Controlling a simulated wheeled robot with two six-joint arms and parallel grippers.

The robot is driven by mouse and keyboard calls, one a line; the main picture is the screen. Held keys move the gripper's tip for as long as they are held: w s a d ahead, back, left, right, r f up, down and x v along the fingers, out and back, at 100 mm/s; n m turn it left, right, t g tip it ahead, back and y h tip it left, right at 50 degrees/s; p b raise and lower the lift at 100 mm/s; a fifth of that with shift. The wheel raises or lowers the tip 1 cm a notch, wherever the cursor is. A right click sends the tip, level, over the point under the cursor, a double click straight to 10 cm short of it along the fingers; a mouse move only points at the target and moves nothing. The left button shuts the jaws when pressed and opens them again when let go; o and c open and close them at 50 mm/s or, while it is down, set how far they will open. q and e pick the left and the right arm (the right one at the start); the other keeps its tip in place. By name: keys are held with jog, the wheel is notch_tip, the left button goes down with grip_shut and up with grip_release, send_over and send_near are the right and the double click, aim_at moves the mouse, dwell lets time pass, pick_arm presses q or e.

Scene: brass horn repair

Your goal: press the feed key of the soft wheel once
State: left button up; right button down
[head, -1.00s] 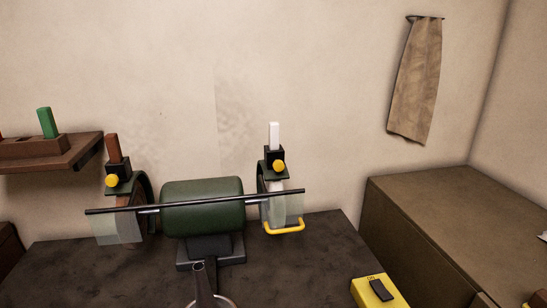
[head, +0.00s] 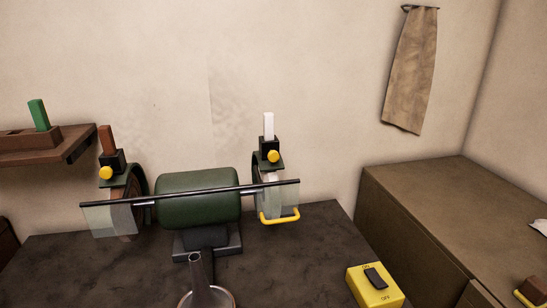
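A double-ended polishing machine with a dark green motor body (head: 198,200) stands on the dark bench top. The right wheel (head: 270,196) is pale and looks like the soft one; it sits behind a clear shield with a yellow handle (head: 279,216). Above it is a black holder with a yellow key (head: 273,156) and a white bar (head: 268,126) standing in it. The left wheel (head: 125,218) is brown, with its own yellow key (head: 106,173) and a brown bar (head: 105,139). Neither of my grippers is in view.
A yellow switch box (head: 375,287) marked OFF sits at the bench's front right. A grey metal horn bell (head: 205,292) stands at the front. A brown cabinet (head: 440,205) is at right, a shelf (head: 45,145) at left, and a cloth (head: 411,70) hangs on the wall.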

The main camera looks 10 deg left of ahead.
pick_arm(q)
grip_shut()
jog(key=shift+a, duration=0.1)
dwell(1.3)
